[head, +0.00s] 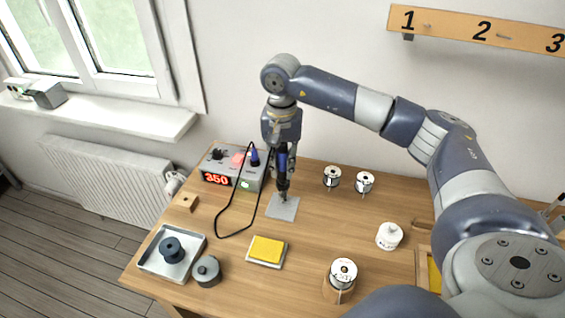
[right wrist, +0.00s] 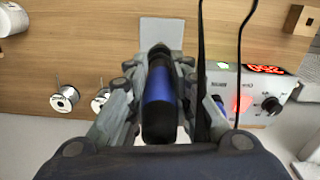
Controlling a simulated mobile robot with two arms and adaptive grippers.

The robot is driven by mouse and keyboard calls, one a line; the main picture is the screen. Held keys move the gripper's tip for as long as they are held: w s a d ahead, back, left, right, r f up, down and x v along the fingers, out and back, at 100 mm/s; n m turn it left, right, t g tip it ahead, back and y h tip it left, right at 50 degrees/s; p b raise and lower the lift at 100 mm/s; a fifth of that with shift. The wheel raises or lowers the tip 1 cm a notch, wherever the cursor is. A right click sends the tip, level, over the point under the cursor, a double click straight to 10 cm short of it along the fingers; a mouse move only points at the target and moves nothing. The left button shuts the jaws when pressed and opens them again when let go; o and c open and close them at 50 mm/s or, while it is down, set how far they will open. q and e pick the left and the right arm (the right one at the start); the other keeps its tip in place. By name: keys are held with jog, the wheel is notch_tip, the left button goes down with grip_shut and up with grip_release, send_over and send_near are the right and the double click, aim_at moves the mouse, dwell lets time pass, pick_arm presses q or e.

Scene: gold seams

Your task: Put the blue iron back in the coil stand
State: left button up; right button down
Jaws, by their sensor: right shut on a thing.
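The blue iron (head: 283,163) is upright in my right gripper (head: 285,176), which is shut on its handle. Its dark lower end points down at a grey plate (head: 288,212) on the table; whether it touches the plate I cannot tell. In the right wrist view the blue handle (right wrist: 158,95) lies between the fingers of the right gripper (right wrist: 158,68). I cannot make out a coil stand for certain in either view. My left gripper is not in view.
A station (head: 220,165) with a red "350" display stands left of the iron, with a black cable looping on the table. A yellow sponge (head: 266,250), a tray (head: 157,262), spools (head: 332,176) and a white bottle (head: 389,236) stand around. Bare wood lies between them.

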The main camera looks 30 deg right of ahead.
aim_at(283, 144)
jog(key=shift+f+b, duration=0.5)
jog(key=shift+f, duration=0.2)
jog(key=c, duration=1.3)
grip_release()
jog(key=shift+c, duration=0.2)
jog(key=shift+o, duration=0.5)
jog(key=o, duration=0.4)
jog(key=shift+r, duration=0.15)
jog(key=shift+r+p, duration=2.15)
jog(key=shift+r, duration=1.3)
jog(key=shift+f, duration=0.1)
